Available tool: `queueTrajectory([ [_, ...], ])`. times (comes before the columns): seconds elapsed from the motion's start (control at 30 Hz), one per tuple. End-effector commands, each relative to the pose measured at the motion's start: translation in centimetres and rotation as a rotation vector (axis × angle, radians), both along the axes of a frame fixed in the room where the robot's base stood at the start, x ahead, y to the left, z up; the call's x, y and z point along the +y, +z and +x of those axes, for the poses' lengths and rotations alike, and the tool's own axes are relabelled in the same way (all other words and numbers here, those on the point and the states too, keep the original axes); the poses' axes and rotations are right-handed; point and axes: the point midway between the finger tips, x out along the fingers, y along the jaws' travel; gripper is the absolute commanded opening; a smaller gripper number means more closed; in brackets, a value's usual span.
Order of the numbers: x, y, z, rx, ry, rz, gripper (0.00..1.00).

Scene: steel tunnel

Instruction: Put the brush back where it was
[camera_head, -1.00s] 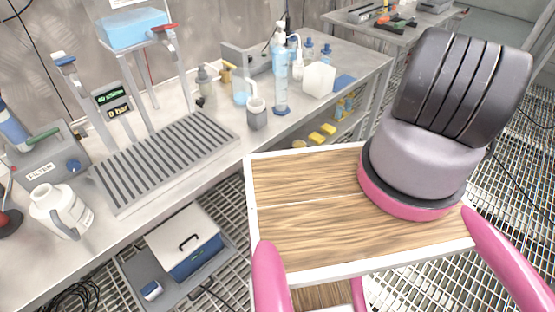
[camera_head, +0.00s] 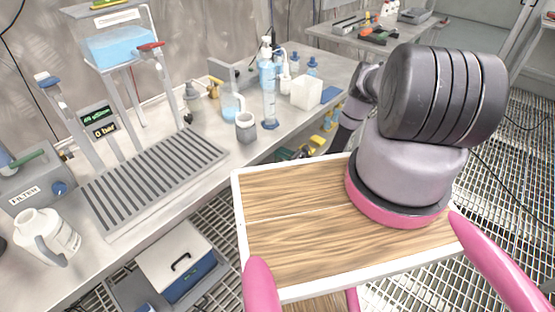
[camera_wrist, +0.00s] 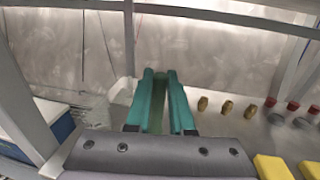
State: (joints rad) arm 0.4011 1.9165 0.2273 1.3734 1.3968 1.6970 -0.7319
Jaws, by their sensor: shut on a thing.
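My gripper (camera_wrist: 160,72) shows in the wrist view as two teal fingers close together, pointing at the metal wall. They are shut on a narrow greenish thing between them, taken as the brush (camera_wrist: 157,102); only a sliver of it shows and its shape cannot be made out. In the head view my arm reaches down past the far edge of my wooden tray to the space under the workbench (camera_head: 75,262). The gripper and the brush cannot be made out clearly there.
In the wrist view, brass fittings (camera_wrist: 227,107), red-topped fittings (camera_wrist: 292,106) and yellow blocks (camera_wrist: 272,167) stand to the right. A clear container (camera_wrist: 95,117) and a blue box (camera_wrist: 62,128) are left. Frame posts (camera_wrist: 22,105) and a top rail border the space. The bench top carries bottles and a grate (camera_head: 150,175).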

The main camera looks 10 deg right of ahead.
Motion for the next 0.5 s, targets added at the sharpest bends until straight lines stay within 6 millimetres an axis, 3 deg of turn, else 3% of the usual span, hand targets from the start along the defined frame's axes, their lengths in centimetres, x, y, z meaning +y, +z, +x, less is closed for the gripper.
queueTrajectory([
  [0.5,0.0,-5.1,-0.1,-0.001,0.002,-0.002,0.0],
])
